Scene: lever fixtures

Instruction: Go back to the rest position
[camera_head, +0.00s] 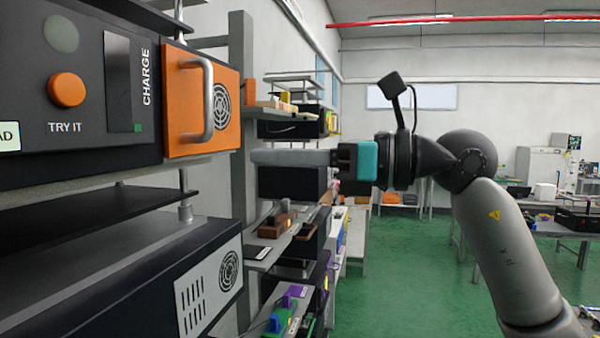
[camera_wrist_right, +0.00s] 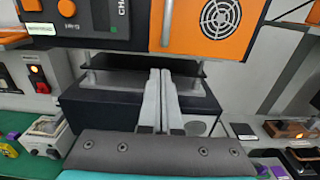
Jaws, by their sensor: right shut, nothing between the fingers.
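My right gripper (camera_head: 256,157) reaches in from the right on its grey arm, with its fingers pointing left towards the fixture rack. In the right wrist view the two grey fingers (camera_wrist_right: 160,74) lie together, with nothing held between them. The fingers appear in front of a dark shelf (camera_wrist_right: 140,66) below the orange panel (camera_wrist_right: 205,28); contact cannot be told. The orange panel (camera_head: 222,105) has a silver vertical handle (camera_head: 208,100), which stands left of the fingertips in the head view. My left gripper is out of both views.
A dark control box (camera_head: 90,140) with an orange button (camera_head: 67,89) fills the upper left. A grey post (camera_head: 240,190) stands close to the fingertips. Shelves with small fixtures (camera_head: 285,222) lie below the gripper. Green floor (camera_head: 410,270) is open at centre right; tables stand farther back.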

